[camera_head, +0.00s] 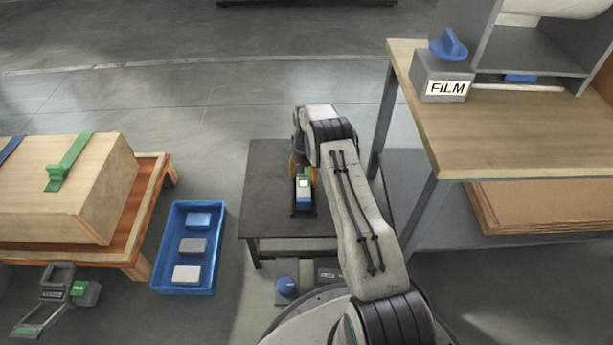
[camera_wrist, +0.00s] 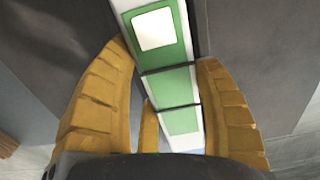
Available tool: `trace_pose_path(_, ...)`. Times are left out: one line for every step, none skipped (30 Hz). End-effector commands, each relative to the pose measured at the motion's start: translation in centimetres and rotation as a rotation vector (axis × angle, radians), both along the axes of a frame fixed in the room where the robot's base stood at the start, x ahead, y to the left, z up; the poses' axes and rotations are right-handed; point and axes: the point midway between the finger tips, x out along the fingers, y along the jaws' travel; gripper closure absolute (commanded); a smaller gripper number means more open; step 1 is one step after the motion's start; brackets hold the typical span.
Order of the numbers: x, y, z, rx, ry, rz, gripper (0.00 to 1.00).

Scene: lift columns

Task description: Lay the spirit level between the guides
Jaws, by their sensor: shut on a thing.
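The spirit level is a green and white bar (camera_wrist: 172,88) with a white label, running lengthwise between the yellow fingers of my gripper (camera_wrist: 163,58) in the wrist view. My gripper is shut on it. In the head view, my gripper (camera_head: 303,173) is over the small dark table (camera_head: 268,178), and a small block of green, white and blue (camera_head: 303,194) shows at its fingers. Narrow dark edges flank this block; I cannot tell whether they are the guides or whether the level lies between them. The far end of the level runs out of the wrist view.
A blue bin (camera_head: 216,215) with several blocks stands left of the table. A wooden crate (camera_head: 110,205) on a pallet is further left. A workbench (camera_head: 520,135) with a FILM box (camera_head: 443,75) stands close on the right. Bare floor lies behind the table.

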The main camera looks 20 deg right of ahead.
Motion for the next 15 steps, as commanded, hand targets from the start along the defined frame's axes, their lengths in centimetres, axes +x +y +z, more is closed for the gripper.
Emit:
trace_pose_path(0.09,-0.03,-0.14,-0.001,-0.003,0.000,0.76)
trace_pose_path(0.10,-0.03,-0.11,0.000,-0.003,0.000,0.76)
trace_pose_path(0.10,-0.03,-0.04,0.000,-0.003,0.000,0.76)
trace_pose_path(0.10,-0.03,-0.01,0.000,-0.003,0.000,0.76)
trace_pose_path(0.10,-0.03,-0.01,-0.001,-0.003,0.000,0.76)
trace_pose_path(0.09,-0.03,0.00,-0.001,-0.003,0.000,0.76)
trace_pose_path(0.08,-0.03,-0.01,-0.001,-0.003,0.000,0.76)
trace_pose_path(0.08,-0.03,-0.03,-0.001,-0.003,0.000,0.76)
trace_pose_path(0.07,-0.03,-0.10,-0.001,-0.002,0.000,0.76)
trace_pose_path(0.07,-0.03,-0.17,-0.001,-0.002,0.000,0.76)
trace_pose_path(0.07,-0.03,-0.25,-0.001,-0.002,0.000,0.76)
trace_pose_path(0.07,-0.03,-0.36,-0.001,-0.002,0.000,0.76)
trace_pose_path(0.07,-0.03,-0.44,-0.001,-0.002,0.000,0.76)
trace_pose_path(0.03,-0.02,-0.38,0.000,-0.001,0.000,0.37)
trace_pose_path(0.03,-0.02,-0.33,0.000,-0.001,0.000,0.34)
